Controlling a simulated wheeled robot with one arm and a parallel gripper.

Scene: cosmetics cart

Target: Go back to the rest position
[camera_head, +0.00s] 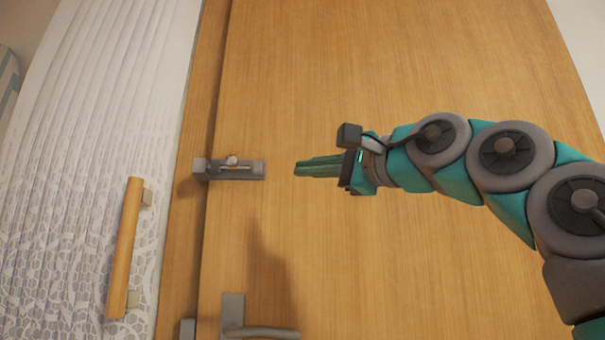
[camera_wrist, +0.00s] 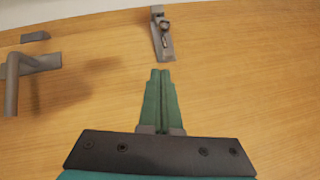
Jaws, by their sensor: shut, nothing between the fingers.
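My gripper (camera_head: 298,168) is shut and empty, its two green fingers pressed together. In the head view it points left, in front of a wooden door, with my arm reaching in from the right. A metal slide latch (camera_head: 232,169) sits at the door's left edge, a short way left of the fingertips. In the wrist view the fingers (camera_wrist: 161,74) point up towards the latch (camera_wrist: 162,35), with a gap between them.
The wooden door (camera_head: 400,60) fills most of the head view. A metal lever handle (camera_head: 262,331) is below the latch; it also shows in the wrist view (camera_wrist: 30,66). A wooden bar handle (camera_head: 126,245) is at left, by a white lace-patterned curtain (camera_head: 60,220).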

